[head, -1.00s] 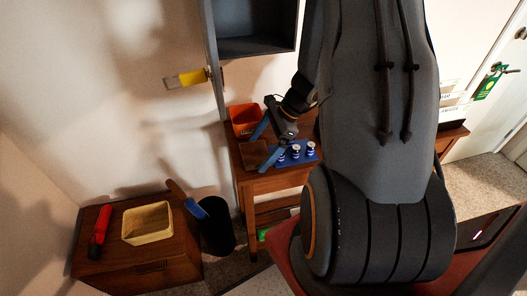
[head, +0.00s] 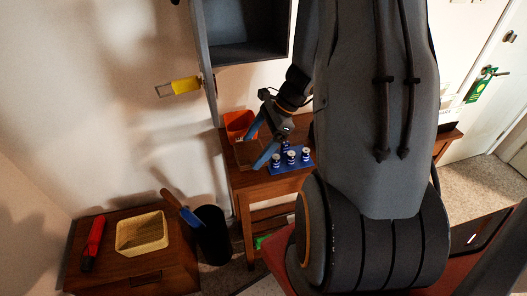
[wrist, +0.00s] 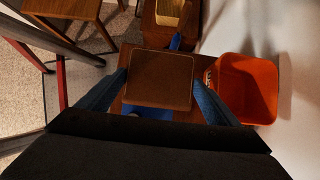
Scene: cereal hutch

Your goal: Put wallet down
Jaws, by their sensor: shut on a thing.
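The wallet is a flat brown square. In the wrist view the wallet (wrist: 158,80) lies level between my two blue fingers, one at each side edge. My gripper (wrist: 160,82) is shut on it. In the head view the wallet (head: 246,154) shows between the fingers of my gripper (head: 252,152), over the left part of the small wooden table (head: 240,184). It appears held above the tabletop, though the size of the gap is hard to tell.
An orange bin (head: 238,122) stands behind the wallet. A blue tray (head: 283,169) with several small cans is just right of it. A lower cabinet (head: 185,262) at left bears a yellow basket (head: 141,234) and a red flashlight (head: 93,240). A black bin (head: 213,240) stands between.

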